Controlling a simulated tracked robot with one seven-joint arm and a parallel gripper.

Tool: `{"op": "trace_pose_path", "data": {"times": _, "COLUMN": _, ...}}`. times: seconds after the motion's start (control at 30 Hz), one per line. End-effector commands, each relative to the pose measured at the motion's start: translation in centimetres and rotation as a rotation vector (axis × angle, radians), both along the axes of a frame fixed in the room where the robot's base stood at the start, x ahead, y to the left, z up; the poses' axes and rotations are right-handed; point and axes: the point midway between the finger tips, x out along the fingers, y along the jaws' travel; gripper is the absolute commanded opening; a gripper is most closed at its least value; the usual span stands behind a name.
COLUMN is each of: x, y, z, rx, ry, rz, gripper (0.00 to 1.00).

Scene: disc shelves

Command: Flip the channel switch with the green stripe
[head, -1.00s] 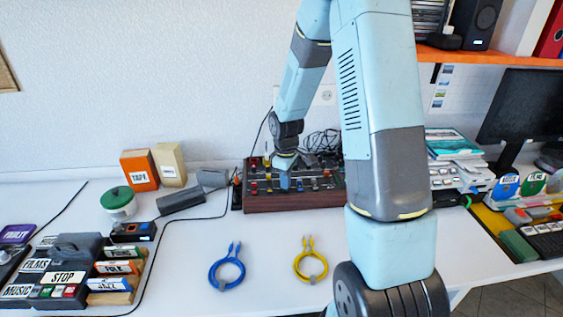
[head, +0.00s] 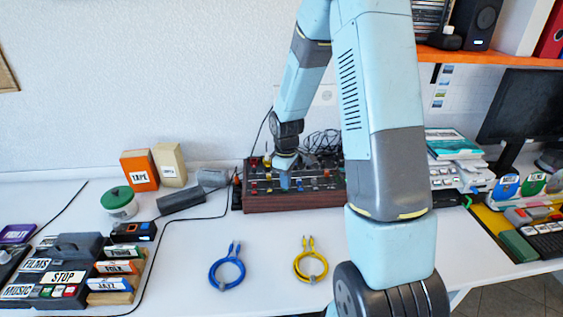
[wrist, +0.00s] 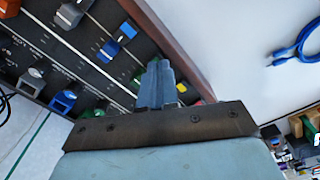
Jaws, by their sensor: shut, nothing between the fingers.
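The black channel panel with a dark wood edge (head: 290,203) lies on the white desk, carrying several rows of small coloured knobs and switches. In the wrist view the shut, empty fingers (wrist: 157,84) are close to the panel's edge. Beside them are a green piece (wrist: 137,78) and a blue-topped control (wrist: 124,32). Another blue control (wrist: 64,101) sits lower left. I cannot make out which switch bears the green stripe, or whether the fingertips touch anything.
A blue cable loop (head: 227,270) and a yellow cable loop (head: 311,264) lie in front of the panel.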

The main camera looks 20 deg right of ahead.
Motion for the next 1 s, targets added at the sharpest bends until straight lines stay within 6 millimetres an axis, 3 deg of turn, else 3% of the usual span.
{"op": "trace_pose_path", "data": {"times": 1.0, "x": 0.01, "y": 0.02, "z": -0.56, "rx": 0.000, "ry": 0.000, "rz": 0.000, "gripper": 0.00}}
